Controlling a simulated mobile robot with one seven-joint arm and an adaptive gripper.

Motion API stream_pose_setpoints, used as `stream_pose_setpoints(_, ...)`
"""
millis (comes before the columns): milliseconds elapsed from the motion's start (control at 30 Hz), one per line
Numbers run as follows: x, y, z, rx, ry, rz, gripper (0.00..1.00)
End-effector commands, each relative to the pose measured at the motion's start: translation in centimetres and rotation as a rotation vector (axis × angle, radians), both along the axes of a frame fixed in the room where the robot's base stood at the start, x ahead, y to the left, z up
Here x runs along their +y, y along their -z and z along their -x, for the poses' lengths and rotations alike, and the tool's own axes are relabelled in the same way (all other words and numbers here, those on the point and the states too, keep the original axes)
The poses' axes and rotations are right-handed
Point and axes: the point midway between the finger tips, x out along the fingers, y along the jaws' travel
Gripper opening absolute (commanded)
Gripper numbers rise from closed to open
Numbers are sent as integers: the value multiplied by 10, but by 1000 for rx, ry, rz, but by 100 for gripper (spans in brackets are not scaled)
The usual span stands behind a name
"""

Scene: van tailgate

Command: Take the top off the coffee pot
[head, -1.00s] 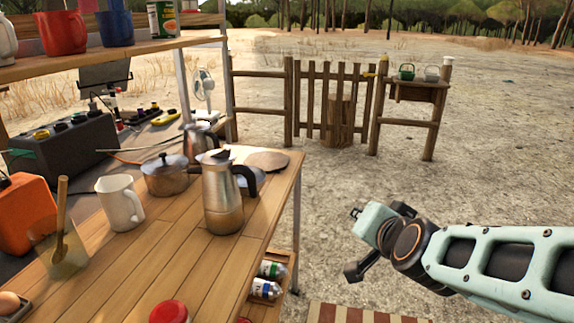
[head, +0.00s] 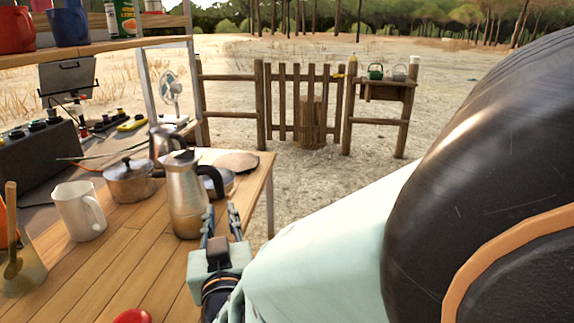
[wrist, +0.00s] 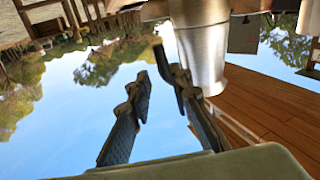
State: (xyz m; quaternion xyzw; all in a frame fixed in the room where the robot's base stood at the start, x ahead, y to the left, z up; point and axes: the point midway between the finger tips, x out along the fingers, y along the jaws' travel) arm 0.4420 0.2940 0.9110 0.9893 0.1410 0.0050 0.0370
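The coffee pot (head: 184,200) is a steel stovetop pot with a dark handle. It stands upright near the right end of the wooden table. Its top (head: 180,156) is on it. My gripper (head: 221,212) is open and empty, just right of the pot's body and below the handle. I cannot tell whether a finger touches the pot. In the wrist view, which looks upside down, the two fingers (wrist: 150,65) are apart with sky between them. The pot's metal body (wrist: 203,50) is beside the right finger. The pot's top does not show clearly there.
A lidded saucepan (head: 128,183) and a kettle (head: 160,145) stand left of and behind the pot. A white mug (head: 78,212) is further left. A round board (head: 236,162) lies behind. A shelf (head: 100,38) overhangs the back left.

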Motion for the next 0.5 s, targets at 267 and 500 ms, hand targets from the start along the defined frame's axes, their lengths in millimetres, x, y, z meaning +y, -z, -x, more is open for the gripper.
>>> stream_pose_setpoints(267, 11, 1, -34, -3, -1, 2, 19)
stream_pose_setpoints(500, 16, 2, -54, -3, -1, 2, 19)
